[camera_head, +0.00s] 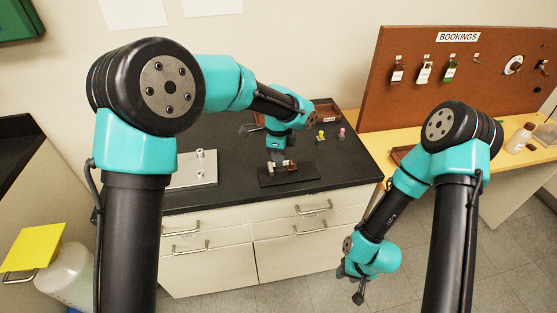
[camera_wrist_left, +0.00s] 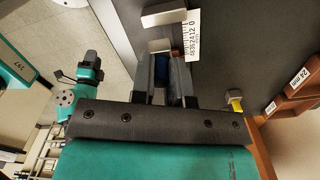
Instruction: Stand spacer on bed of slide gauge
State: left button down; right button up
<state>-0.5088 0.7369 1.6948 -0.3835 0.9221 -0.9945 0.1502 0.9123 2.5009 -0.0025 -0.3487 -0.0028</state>
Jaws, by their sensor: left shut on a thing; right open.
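My left gripper (camera_head: 279,158) is over the dark slide gauge (camera_head: 270,181) on the black bench. In the left wrist view its fingers (camera_wrist_left: 165,82) are shut on a small blue piece, which I take to be the spacer (camera_wrist_left: 162,68). The fingers partly hide it, and I cannot tell whether it touches the gauge's bed. The gauge's pale metal jaws (camera_wrist_left: 165,17) and white numbered scale (camera_wrist_left: 193,36) lie just beyond the fingertips. My right gripper (camera_head: 356,283) hangs open and empty in front of the bench, over the floor.
A grey plate with an upright pin (camera_head: 190,181) lies left of the gauge. Yellow (camera_head: 321,136) and pink (camera_head: 342,133) knobbed pieces stand to its right, with brown trays (camera_head: 326,114) behind. A brown bookings board (camera_head: 450,80) stands at the right.

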pick_arm(q)
jog(key=shift+w, duration=0.15)
jog(key=shift+w, duration=0.35)
jog(key=shift+f, duration=1.8)
jog(key=shift+f, duration=0.1)
jog(key=shift+f, duration=0.2)
